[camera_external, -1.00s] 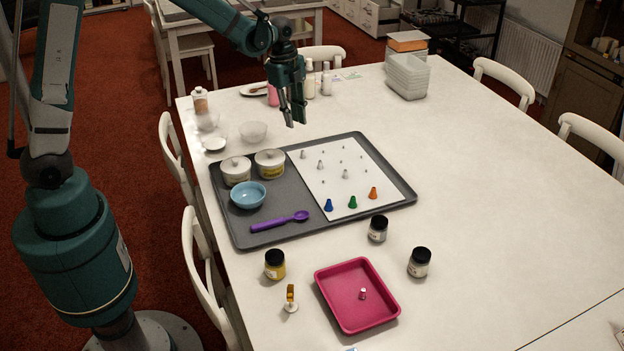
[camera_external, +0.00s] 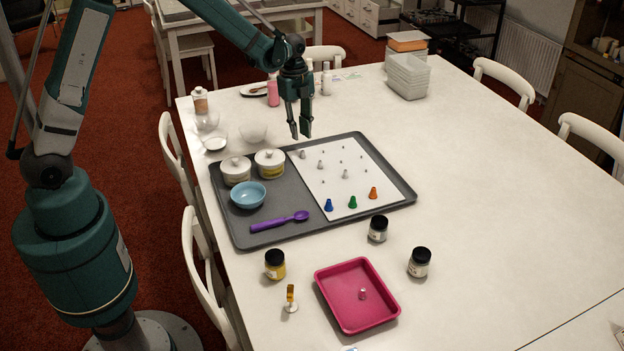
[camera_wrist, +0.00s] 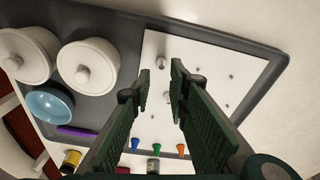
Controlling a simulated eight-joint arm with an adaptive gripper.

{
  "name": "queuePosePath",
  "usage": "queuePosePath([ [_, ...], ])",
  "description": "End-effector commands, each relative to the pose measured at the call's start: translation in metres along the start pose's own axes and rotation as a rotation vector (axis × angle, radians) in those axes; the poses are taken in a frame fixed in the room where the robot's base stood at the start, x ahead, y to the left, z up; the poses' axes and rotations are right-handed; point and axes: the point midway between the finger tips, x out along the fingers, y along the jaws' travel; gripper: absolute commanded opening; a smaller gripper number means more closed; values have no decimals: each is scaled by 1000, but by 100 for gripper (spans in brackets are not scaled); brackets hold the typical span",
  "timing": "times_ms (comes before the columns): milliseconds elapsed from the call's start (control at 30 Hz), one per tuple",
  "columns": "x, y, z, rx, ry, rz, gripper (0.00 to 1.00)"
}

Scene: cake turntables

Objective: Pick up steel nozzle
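Several small steel nozzles of different sizes stand on a white sheet (camera_external: 325,203); a larger one (camera_external: 302,154) is near its back left corner, with others such as this steel nozzle (camera_external: 345,174) nearer the middle. My gripper (camera_external: 301,133) is open and empty, above the back edge of the grey tray, near the back left nozzle. In the wrist view my gripper (camera_wrist: 161,72) has its two fingers spread, with a steel nozzle (camera_wrist: 161,64) seen between the tips but below them. The fingers may hide other nozzles there.
A pink tray (camera_external: 340,317) with a small metallic piece and several jars stand in front. The table's right side is clear.

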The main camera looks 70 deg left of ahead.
Motion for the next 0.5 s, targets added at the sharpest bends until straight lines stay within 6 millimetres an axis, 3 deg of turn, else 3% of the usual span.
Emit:
queuePosePath([
  [300, 22, 0, 0, 0, 0, 0, 18],
  [500, 26, 0, 0, 0, 0, 0, 18],
])
